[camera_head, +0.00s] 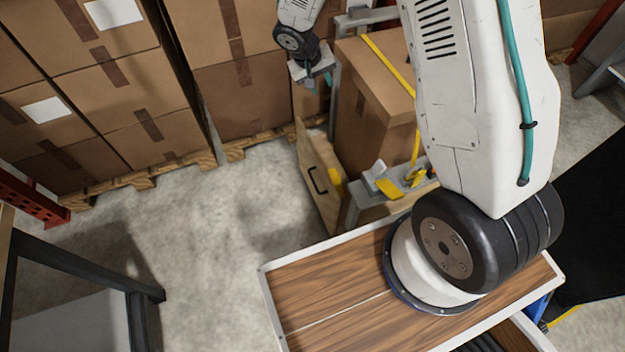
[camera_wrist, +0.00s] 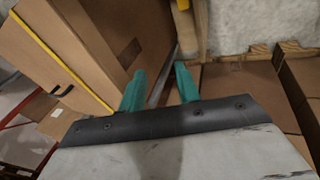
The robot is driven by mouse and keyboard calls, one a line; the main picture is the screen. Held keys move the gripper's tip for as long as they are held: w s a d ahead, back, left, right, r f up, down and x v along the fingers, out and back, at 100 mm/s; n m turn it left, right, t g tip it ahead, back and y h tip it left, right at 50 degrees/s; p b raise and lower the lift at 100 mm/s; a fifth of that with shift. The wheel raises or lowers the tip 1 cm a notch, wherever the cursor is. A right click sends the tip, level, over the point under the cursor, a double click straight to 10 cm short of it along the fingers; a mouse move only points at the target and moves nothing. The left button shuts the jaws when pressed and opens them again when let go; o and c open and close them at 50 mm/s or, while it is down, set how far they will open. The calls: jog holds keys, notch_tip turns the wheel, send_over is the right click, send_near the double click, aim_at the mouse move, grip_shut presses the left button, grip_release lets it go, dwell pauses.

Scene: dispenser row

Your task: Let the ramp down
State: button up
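A wooden panel with a black handle, which looks like the ramp (camera_head: 318,182), stands steeply tilted in the middle of the head view. Its side edge rests close to a grey metal frame (camera_head: 352,212) with yellow parts. In the wrist view a pale wooden edge (camera_wrist: 201,30) at the top seems to be the same panel. My gripper (camera_head: 322,78) hangs above and beyond the panel, apart from it, near a grey post. In the wrist view my gripper's teal fingers (camera_wrist: 160,88) are spread, with nothing held between them.
A large cardboard box (camera_head: 372,105) with a yellow strap stands in the frame, right of my gripper. Stacked boxes (camera_head: 105,95) on pallets line the back left. Open concrete floor (camera_head: 215,225) lies left of the panel. A dark-framed table (camera_head: 140,315) stands at lower left.

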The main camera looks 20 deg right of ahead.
notch_tip(320, 180, down, 17)
jog(key=a, duration=0.3)
jog(key=n+g+y, duration=0.1)
jog(key=y, duration=0.1)
send_near(314, 182)
jog(key=f, duration=0.5)
jog(key=d+f, duration=0.1)
jog(key=f, duration=0.1)
jog(key=shift+w+f, duration=0.1)
jog(key=shift+f, duration=0.2)
grip_shut()
